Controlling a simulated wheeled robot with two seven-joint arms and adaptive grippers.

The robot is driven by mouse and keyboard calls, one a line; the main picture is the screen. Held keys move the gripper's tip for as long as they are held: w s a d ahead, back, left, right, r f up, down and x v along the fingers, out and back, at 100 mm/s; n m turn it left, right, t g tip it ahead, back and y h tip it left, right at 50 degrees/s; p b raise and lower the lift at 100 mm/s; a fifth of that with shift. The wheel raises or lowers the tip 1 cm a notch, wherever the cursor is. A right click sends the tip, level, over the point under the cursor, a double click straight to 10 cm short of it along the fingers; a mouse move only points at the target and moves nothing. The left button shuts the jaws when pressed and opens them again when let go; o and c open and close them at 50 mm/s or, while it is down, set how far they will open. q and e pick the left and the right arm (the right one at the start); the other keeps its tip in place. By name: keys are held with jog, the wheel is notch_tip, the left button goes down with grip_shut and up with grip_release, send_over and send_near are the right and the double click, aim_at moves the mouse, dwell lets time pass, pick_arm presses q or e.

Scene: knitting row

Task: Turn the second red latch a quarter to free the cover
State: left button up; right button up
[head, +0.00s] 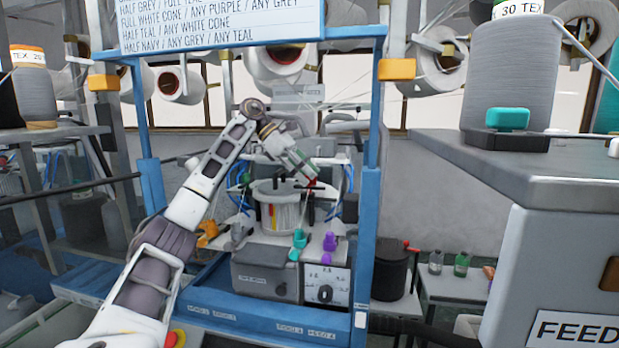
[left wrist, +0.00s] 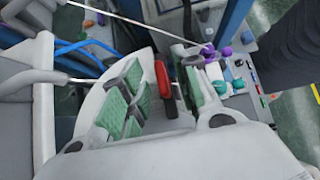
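A red latch (left wrist: 166,82) stands upright between the green-padded fingers of my left gripper (left wrist: 163,92) in the left wrist view. The fingers are apart, and a gap seems to show on both sides of the latch. In the head view my left gripper (head: 306,174) reaches down to the right side of the machine top, with a small bit of the red latch (head: 313,183) showing at its tips. The cover's edges are hard to make out. My right gripper is not in view.
A blue frame (head: 368,200) surrounds the machine, its posts close to my left arm. Purple (head: 330,242) and teal (head: 299,240) pieces stand on the machine's front. A grey FEED cabinet (head: 540,250) with a large cone (head: 510,75) fills the right side.

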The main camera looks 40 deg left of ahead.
pick_arm(q)
jog(key=shift+w+d+f, duration=0.25)
jog(key=shift+d+f, duration=0.2)
jog(key=shift+f, duration=0.05)
grip_shut()
